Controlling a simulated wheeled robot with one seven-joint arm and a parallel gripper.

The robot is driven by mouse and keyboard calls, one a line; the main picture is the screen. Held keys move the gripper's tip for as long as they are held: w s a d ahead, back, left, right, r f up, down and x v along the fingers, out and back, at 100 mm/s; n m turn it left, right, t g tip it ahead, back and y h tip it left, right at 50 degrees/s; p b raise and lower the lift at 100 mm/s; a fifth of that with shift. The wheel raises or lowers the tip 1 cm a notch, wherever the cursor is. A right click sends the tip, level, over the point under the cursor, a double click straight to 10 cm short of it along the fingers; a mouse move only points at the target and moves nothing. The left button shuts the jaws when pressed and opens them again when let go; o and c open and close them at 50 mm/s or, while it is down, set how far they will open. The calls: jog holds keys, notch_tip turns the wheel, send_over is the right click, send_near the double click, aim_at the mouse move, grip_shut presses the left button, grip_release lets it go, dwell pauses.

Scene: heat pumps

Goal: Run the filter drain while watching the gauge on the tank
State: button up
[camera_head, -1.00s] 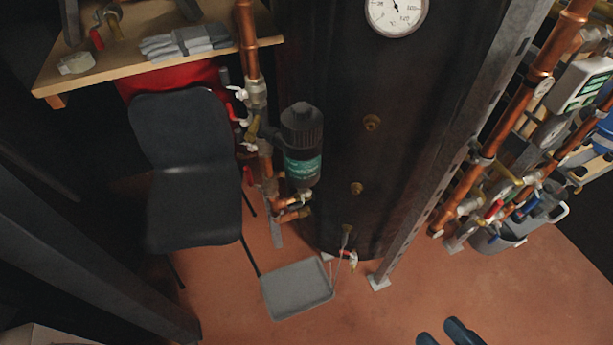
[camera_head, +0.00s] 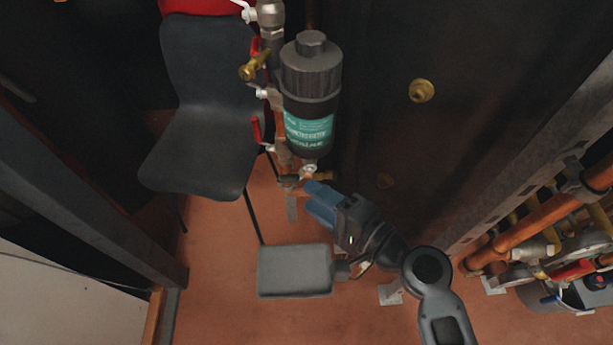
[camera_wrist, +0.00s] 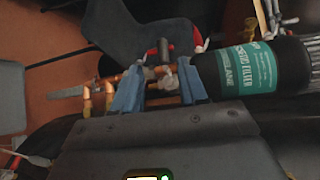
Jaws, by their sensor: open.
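The filter (camera_head: 312,100), a black canister with a teal label, is mounted upright on the pipework beside the dark tank (camera_head: 400,40). It also lies across the right of the wrist view (camera_wrist: 250,68). At its lower end is a small metal drain valve (camera_head: 308,171) with brass fittings. My gripper (camera_head: 316,192) is just below this valve. In the wrist view my gripper (camera_wrist: 160,84) has its blue fingers apart, with the valve fitting (camera_wrist: 167,79) showing between or just beyond them. Contact cannot be told. The tank's gauge is out of view now.
A black chair (camera_head: 210,100) stands left of the filter. Red-handled valves (camera_head: 256,128) are on the pipe beside it. A metal post (camera_head: 520,180) and copper pipes (camera_head: 545,230) stand right.

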aim_at(288, 176)
jog(key=shift+w+a+r, duration=0.1)
jog(key=shift+w+a, duration=0.25)
jog(key=shift+w, duration=0.25)
jog(key=x, duration=0.6)
jog(key=shift+w+a, duration=0.3)
grip_shut()
